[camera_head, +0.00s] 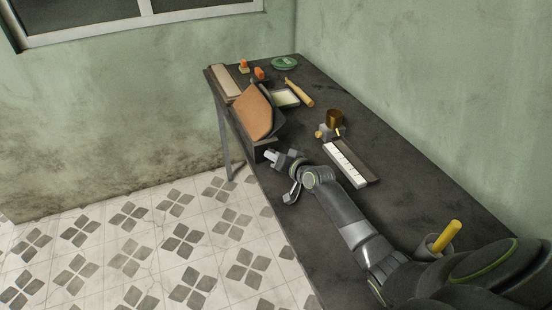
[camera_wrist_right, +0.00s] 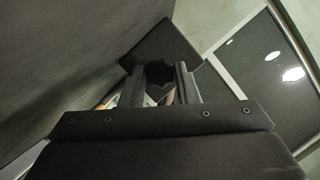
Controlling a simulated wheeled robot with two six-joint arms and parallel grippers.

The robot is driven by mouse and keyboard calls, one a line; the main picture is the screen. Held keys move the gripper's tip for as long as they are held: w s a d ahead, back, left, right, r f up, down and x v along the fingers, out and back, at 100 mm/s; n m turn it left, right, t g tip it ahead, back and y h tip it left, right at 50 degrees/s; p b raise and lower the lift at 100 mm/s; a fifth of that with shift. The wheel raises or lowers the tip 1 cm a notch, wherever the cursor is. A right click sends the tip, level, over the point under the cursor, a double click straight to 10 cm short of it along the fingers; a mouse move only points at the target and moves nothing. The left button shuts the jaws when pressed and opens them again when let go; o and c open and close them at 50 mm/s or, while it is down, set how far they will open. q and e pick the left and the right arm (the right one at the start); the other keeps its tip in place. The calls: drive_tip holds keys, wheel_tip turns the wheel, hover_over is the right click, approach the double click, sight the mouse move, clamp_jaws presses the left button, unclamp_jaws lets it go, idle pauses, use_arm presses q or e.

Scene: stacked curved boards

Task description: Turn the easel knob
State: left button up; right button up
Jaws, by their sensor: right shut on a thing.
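The easel (camera_head: 264,152) is a dark stand at the left edge of the table, with a tilted orange-brown board (camera_head: 256,112) leaning on it. My right gripper (camera_head: 271,156) is beside the easel's near side. In the right wrist view the knob (camera_wrist_right: 158,72) is dark with a lobed outline, and the two fingers of my right gripper (camera_wrist_right: 158,85) are shut on it from both sides. A dark flat panel (camera_wrist_right: 165,42) of the easel shows behind the knob. The knob cannot be made out in the head view. My left gripper is not in view.
The dark table (camera_head: 390,165) also holds a white-keyed strip (camera_head: 344,165), a brass cup (camera_head: 334,118), a wooden roller (camera_head: 299,93), a green dish (camera_head: 285,63) and a yellow cylinder (camera_head: 446,235). Tiled floor (camera_head: 150,250) lies free to the left.

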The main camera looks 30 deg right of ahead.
drive_tip(key=o, duration=1)
drive_tip(key=shift+c, duration=0.2)
wheel_tip(320, 180, up, 10)
drive_tip(key=shift+p, duration=0.3)
